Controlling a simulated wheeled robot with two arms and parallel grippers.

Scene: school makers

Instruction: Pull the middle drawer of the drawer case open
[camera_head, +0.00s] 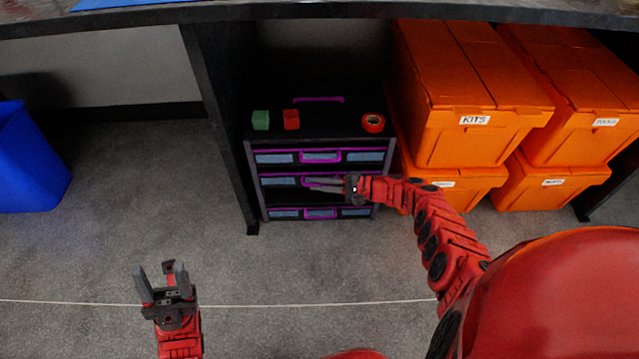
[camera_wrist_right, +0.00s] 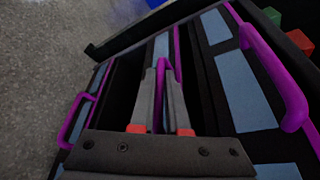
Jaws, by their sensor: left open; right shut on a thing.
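The dark drawer case (camera_head: 252,180) stands on the floor under the worktop, with three drawers that have purple handles and blue-grey labels. The middle drawer (camera_head: 278,181) has its purple handle (camera_head: 310,180) at the centre of its front. My right gripper (camera_head: 330,186) reaches in from the right and is shut on this handle. In the right wrist view the handle (camera_wrist_right: 163,62) runs between the two grey fingers (camera_wrist_right: 162,100). I cannot tell how far the middle drawer stands out. My left gripper (camera_head: 163,276) is open and empty over the floor, well away from the case.
A green cube (camera_head: 260,120), a red cube (camera_head: 291,120) and a red tape roll (camera_head: 373,122) lie on top of the case. Orange bins (camera_head: 460,90) are stacked close on its right. A table leg (camera_head: 222,120) stands on its left.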

